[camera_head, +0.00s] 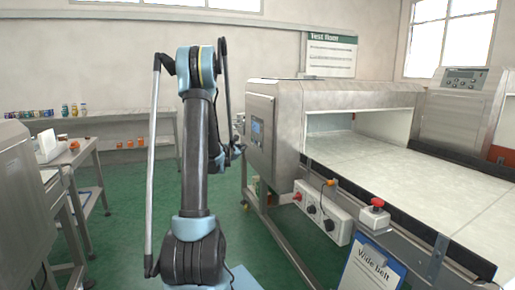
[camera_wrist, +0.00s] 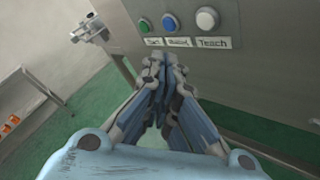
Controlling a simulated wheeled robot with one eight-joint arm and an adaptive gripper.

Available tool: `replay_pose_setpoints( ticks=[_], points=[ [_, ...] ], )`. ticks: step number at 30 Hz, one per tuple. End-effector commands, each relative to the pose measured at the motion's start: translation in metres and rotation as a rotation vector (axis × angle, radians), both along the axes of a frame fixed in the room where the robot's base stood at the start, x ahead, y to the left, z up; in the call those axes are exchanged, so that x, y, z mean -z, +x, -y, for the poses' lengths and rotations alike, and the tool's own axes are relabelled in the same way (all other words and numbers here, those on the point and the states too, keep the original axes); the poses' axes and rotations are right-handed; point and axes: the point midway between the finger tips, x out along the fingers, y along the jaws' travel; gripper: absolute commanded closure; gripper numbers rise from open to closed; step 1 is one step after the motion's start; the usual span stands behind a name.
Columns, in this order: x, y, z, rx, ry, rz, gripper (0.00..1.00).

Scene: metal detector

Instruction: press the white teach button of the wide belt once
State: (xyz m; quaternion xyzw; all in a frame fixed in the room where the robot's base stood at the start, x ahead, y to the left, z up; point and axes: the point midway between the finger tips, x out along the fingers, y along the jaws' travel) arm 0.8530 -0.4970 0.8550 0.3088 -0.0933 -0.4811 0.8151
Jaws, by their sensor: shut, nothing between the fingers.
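The white teach button (camera_wrist: 207,19) is round and sits in a grey metal panel (camera_wrist: 265,60) at the top of the wrist view. A label reading "Teach" (camera_wrist: 212,43) is below it. A blue button (camera_wrist: 170,24) and a green button (camera_wrist: 144,27) are to its left. My gripper (camera_wrist: 163,62) is shut and empty. Its tips show just below the labels, lower and left of the white button. I cannot tell how far they are from the panel. In the head view the wide belt (camera_head: 400,175) runs through a steel detector housing (camera_head: 262,115).
A clipboard reading "Wide belt" (camera_head: 372,268) hangs at the belt's front. A red emergency button (camera_head: 376,204) and a switch box (camera_head: 322,212) are on the belt's side. A side table (camera_head: 68,160) stands left. Green floor (camera_head: 120,220) is clear between.

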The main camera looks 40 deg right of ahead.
Motion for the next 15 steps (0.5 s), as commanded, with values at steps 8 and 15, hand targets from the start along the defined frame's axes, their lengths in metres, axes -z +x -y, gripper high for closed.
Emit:
replay_pose_setpoints(
  ticks=[8,15],
  points=[
    [0.000,-0.008,0.032,0.001,0.000,0.000,1.00],
    [0.000,-0.012,0.048,0.000,0.001,0.001,1.00]
  ],
)
